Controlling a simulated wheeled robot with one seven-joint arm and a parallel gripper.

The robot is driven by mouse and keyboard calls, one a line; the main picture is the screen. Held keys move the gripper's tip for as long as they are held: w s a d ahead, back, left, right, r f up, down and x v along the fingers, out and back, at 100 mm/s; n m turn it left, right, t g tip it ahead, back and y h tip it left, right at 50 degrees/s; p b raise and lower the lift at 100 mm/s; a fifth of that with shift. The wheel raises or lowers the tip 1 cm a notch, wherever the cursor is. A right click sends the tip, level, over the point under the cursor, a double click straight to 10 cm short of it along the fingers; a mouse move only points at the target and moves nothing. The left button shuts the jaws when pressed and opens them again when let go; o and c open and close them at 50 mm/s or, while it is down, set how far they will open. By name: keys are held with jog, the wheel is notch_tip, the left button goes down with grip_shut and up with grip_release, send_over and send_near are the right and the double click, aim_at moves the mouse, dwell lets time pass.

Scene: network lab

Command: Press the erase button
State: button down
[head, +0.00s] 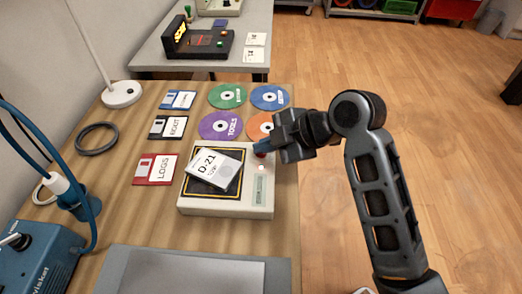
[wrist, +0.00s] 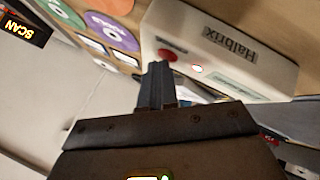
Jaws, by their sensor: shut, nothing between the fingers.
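The beige Halbrix device (head: 215,206) lies on the wooden table, with a D-21 labelled item (head: 214,168) tilted on its black, yellow-edged pad. A red button (head: 261,154) is near its right side, partly hidden by my gripper (head: 268,146). In the wrist view the red button (wrist: 167,55) is just beyond the fingertips of my gripper (wrist: 156,67). My gripper is shut and empty. I cannot tell whether the tips touch the button. A small pale light (wrist: 197,69) sits beside the button. No erase lettering is readable.
Several discs, including a purple one (head: 220,126), and floppy disks, including a red one (head: 154,169), lie behind and left of the device. A grey panel (head: 190,274) is in front, and a blue box (head: 40,265) at left. Open floor lies right of the table.

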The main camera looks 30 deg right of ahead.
aim_at(265, 155)
jog(key=shift+r+p, duration=0.75)
jog(key=shift+r, duration=0.05)
jog(key=shift+r, duration=0.1)
notch_tip(265, 155, up, 5)
jog(key=p, duration=0.4)
jog(key=shift+p, duration=0.3)
jog(key=shift+f, duration=0.2)
